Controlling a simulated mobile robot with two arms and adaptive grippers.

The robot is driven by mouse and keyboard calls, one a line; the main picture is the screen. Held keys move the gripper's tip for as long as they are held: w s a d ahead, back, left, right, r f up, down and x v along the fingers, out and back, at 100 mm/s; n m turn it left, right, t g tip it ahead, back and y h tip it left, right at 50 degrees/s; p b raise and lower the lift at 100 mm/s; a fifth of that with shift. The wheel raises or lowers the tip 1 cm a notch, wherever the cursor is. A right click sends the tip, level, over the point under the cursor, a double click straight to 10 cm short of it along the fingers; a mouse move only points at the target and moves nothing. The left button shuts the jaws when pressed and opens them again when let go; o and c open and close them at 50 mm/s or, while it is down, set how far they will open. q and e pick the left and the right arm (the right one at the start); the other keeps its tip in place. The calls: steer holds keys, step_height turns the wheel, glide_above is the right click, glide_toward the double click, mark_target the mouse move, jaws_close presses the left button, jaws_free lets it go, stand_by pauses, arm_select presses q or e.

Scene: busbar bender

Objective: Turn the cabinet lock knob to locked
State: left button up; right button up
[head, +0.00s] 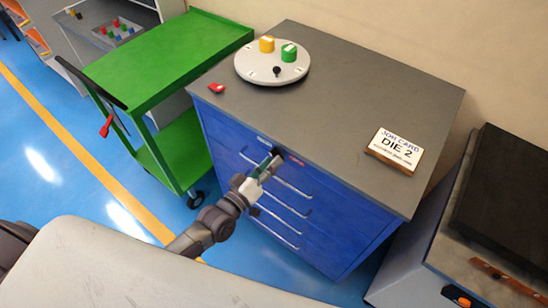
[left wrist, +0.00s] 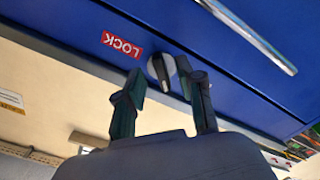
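The blue cabinet (head: 330,220) stands in the middle of the head view under a grey top. Its dark round lock knob (left wrist: 162,69) shows on the blue front in the left wrist view, with a pale, lengthwise grip. A red LOCK label (left wrist: 121,44) sits beside it, upside down in that view. My left gripper (head: 270,165) is at the upper front of the cabinet. In the left wrist view its two fingers (left wrist: 166,84) are apart, with the knob just beyond and between their tips; contact cannot be told. My right gripper is not in view.
Silver drawer handles (head: 280,232) run across the cabinet front. On top are a white round plate (head: 250,72) with coloured blocks, a small red item (head: 216,88) and a DIE 2 job card (head: 395,150). A green cart (head: 165,60) stands left, a grey machine (head: 440,245) right.

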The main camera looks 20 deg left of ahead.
arm_select(q)
steer(key=shift+x, duration=1)
jaws_close()
